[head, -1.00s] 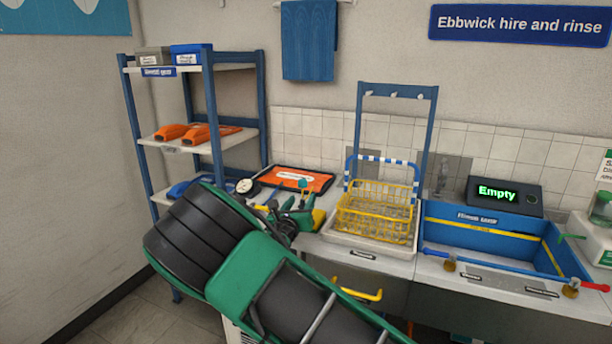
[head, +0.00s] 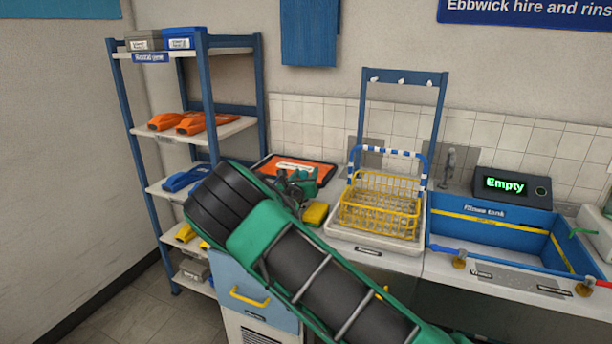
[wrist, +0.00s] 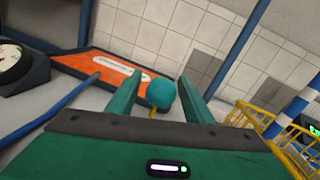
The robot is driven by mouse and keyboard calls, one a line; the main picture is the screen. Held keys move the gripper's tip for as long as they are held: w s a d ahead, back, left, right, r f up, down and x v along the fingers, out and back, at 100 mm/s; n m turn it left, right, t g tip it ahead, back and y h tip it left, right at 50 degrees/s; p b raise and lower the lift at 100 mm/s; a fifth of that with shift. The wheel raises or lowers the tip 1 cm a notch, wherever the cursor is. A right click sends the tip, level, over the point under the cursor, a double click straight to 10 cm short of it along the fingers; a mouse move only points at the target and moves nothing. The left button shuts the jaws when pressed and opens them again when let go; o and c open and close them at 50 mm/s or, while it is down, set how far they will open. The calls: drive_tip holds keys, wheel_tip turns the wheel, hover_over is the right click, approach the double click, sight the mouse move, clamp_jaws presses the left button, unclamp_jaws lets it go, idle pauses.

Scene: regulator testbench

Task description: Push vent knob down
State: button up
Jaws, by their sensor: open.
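The vent knob, a teal ball (wrist: 161,93) on a thin yellow stem, shows in the wrist view. It appears between the two green fingers of my gripper (wrist: 157,82), nearer the right one. The fingers are apart with nothing held; I cannot tell whether either touches the knob. In the head view my gripper (head: 302,184) is over the counter in front of the orange mat, and I cannot make out the knob clearly there. My arm hides much of the counter's left end.
An orange mat (wrist: 108,67) lies behind the knob. A round gauge (wrist: 14,62) and blue hose (wrist: 50,108) are on the left. A yellow wire basket (head: 378,213) stands to the right, beside the blue rinse tank (head: 490,232). A yellow block (head: 316,214) is near my gripper.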

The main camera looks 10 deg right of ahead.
drive_tip(key=shift+w+d, duration=0.3)
drive_tip(key=shift+w, duration=0.25)
clamp_jaws()
drive_tip(key=shift+s+f, duration=0.1)
drive_tip(key=shift+f, duration=1.65)
unclamp_jaws()
drive_tip(key=shift+a, duration=0.1)
drive_tip(key=shift+r, duration=0.1)
drive_tip(key=v, duration=1)
drive_tip(key=shift+s+a, duration=0.1)
drive_tip(key=shift+s, duration=0.25)
